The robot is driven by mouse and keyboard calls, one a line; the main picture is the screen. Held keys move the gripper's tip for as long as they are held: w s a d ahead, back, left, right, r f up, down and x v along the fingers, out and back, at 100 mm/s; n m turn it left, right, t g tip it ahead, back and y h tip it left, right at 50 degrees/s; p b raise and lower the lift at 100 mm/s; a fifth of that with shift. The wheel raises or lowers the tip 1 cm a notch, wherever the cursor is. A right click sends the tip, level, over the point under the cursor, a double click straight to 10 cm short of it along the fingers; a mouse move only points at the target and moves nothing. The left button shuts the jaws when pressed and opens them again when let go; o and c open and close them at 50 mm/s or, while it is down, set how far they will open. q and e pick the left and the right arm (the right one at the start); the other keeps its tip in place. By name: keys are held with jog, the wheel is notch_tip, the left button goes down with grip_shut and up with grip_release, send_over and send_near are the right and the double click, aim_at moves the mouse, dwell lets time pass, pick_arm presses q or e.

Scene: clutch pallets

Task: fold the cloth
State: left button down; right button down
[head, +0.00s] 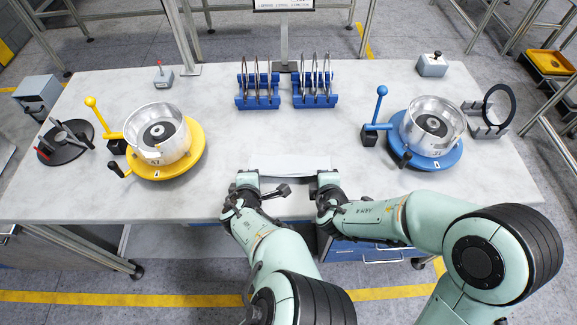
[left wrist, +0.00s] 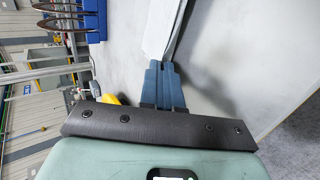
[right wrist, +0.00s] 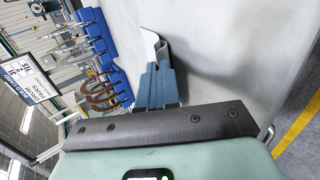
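A white cloth (head: 290,164) is at the front middle of the table, stretched between my two grippers; much of it blends with the pale tabletop. My left gripper (head: 247,181) is at its left end. In the left wrist view its blue fingers (left wrist: 160,68) are together on the cloth (left wrist: 160,28). My right gripper (head: 326,181) is at the right end. In the right wrist view its fingers (right wrist: 157,68) are closed on the cloth's edge (right wrist: 150,43), which bends over beside them. Whether the cloth touches the table is hard to tell.
A yellow turntable (head: 190,158) with a metal pot stands on the left, a blue turntable (head: 440,160) with another on the right. Two blue racks (head: 258,100) (head: 315,100) holding rings stand behind the cloth. The table (head: 225,120) between them is clear.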

dwell(0.3)
pick_arm(q)
jog(key=c, duration=1)
grip_release()
pick_arm(e)
jog(key=c, duration=1)
grip_release()
pick_arm(q)
jog(key=shift+s+r, duration=0.1)
jog(key=shift+r, duration=0.1)
pick_arm(e)
jog(key=shift+s+r, duration=0.1)
jog(key=shift+r, duration=0.05)
pick_arm(q)
jog(key=s+r, duration=0.5)
jog(key=r, duration=0.3)
jog(key=shift+s+r, duration=0.3)
jog(key=shift+s, duration=0.1)
pick_arm(e)
jog(key=s+r, duration=0.5)
jog(key=r, duration=0.3)
jog(key=shift+s+r, duration=0.3)
jog(key=shift+s, duration=0.1)
pick_arm(q)
jog(key=shift+d, duration=0.15)
